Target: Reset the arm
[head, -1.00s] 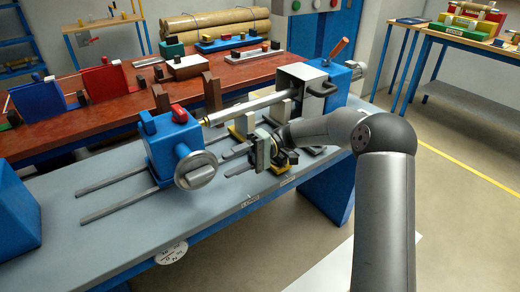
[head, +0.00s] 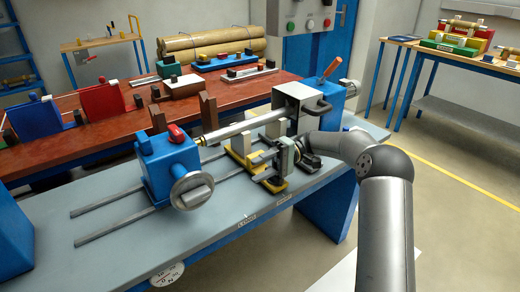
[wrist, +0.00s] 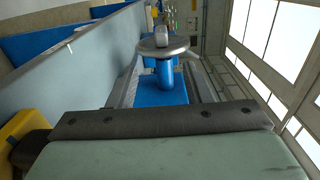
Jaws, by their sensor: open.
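My gripper (head: 262,165) is over the blue-grey winder bench (head: 225,235), in front of the metal shaft (head: 235,130). Its fingers point left toward the handwheel (head: 192,190) on the blue tailstock (head: 168,165), and they are apart with nothing seen between them. In the wrist view the handwheel (wrist: 162,46) is ahead, clear of my gripper. The pale green and dark grey gripper body fills the bottom of that view; the fingertips are not clear there.
Yellow-based supports (head: 238,160) stand close by my gripper on the bench. The grey headstock box (head: 297,103) is behind it. Two rails (head: 115,198) run along the bench. A red-brown table (head: 75,145) with parts stands behind. The bench's front left is clear.

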